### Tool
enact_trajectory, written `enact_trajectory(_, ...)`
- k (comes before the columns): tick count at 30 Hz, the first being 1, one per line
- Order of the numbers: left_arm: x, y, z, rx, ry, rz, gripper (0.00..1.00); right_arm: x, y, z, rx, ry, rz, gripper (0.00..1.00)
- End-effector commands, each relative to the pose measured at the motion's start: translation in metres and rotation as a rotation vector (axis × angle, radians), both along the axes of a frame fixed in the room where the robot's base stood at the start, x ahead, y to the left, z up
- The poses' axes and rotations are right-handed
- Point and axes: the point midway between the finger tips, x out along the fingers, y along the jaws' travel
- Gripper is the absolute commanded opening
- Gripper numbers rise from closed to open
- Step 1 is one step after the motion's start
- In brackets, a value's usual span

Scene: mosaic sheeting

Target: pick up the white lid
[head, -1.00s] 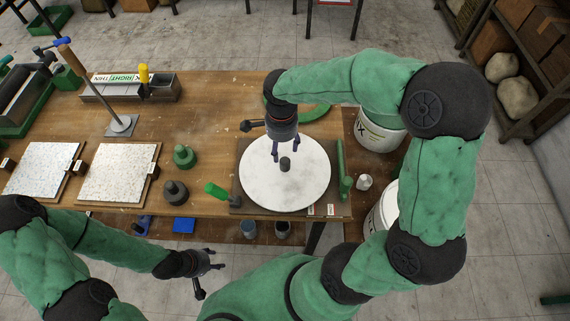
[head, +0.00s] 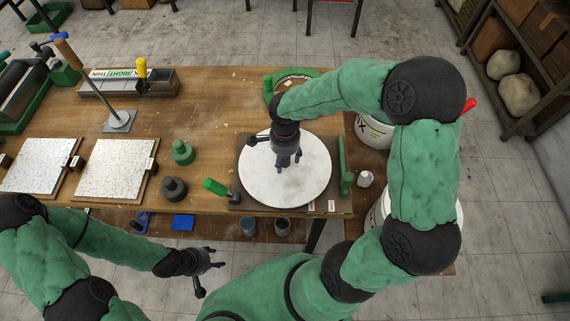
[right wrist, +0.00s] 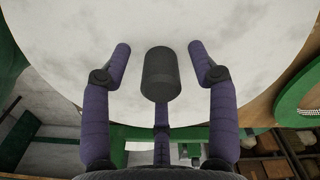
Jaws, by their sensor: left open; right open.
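The white lid (head: 308,190) is a large round disc lying flat on a dark board (head: 243,198) at the table's right end. Its dark cylindrical knob (right wrist: 161,75) stands at its middle, and the right wrist view shows the pale lid surface (right wrist: 240,30) around it. My right gripper (head: 287,166) is over the lid's middle, open, and hides the knob in the head view. In the right wrist view its fingers (right wrist: 160,62) flank the knob with gaps on both sides. My left gripper (head: 217,258) is open and empty in front of the table.
White buckets (head: 373,132) stand beyond the table's right edge.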

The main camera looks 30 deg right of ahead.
Motion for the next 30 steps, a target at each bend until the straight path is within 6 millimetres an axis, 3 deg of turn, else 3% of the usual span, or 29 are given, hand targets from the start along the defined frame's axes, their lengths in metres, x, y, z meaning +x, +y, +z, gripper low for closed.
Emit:
enact_trajectory(1, 0.000, 0.000, 0.000, 0.000, 0.000, 0.000, 0.51, 0.000, 0.000, 0.000, 0.000, 0.000, 0.000, 0.60)
enact_trajectory(6, 0.000, 0.000, 0.000, 0.000, 0.000, 0.000, 0.51, 0.000, 0.000, 0.000, 0.000, 0.000, 0.000, 0.12)
enact_trajectory(8, 0.000, 0.000, 0.000, 0.000, 0.000, 0.000, 0.51, 0.000, 0.000, 0.000, 0.000, 0.000, 0.000, 0.00)
enact_trajectory(20, 0.000, 0.000, 0.001, 0.000, 0.000, 0.000, 0.51, 0.001, 0.000, 0.005, 0.000, -0.002, 0.000, 0.00)
enact_trajectory(28, 0.000, 0.000, 0.008, 0.000, 0.000, 0.000, 0.51, 0.002, 0.000, 0.036, -0.002, -0.005, -0.001, 0.00)
enact_trajectory(30, 0.000, 0.000, 0.010, 0.000, 0.000, 0.000, 0.51, 0.010, -0.009, 0.047, -0.001, -0.006, -0.005, 0.00)
